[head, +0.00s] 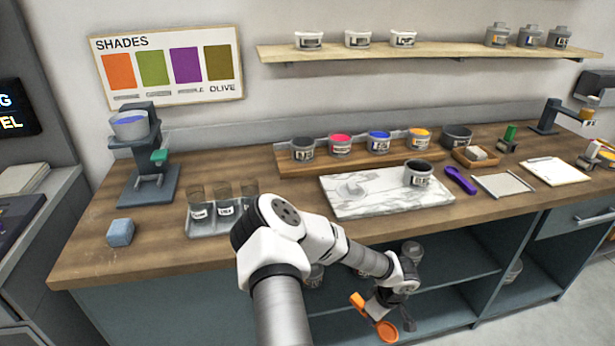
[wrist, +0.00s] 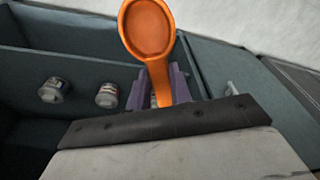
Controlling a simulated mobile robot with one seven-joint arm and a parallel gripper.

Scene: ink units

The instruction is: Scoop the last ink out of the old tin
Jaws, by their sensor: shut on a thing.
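My gripper (head: 378,307) hangs in front of the counter, below its top edge, by the open lower shelves. It is shut on the handle of an orange scoop (head: 386,331). In the wrist view the scoop (wrist: 150,30) shows its shallow round bowl, which looks empty, beyond my fingers (wrist: 160,85). A grey tin (head: 419,180) with dark contents stands on the white marble slab (head: 350,205), above and behind my gripper. Its fill level is too small to tell. Which tin is the old one I cannot tell.
Several coloured ink tins stand on a wooden rack (head: 290,168) behind the slab. A purple tool (head: 460,180) lies right of it. Glass jars sit in a tray (head: 203,229) at left. More tins (wrist: 108,95) stand on the lower shelves. The counter's front edge lies beside my arm.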

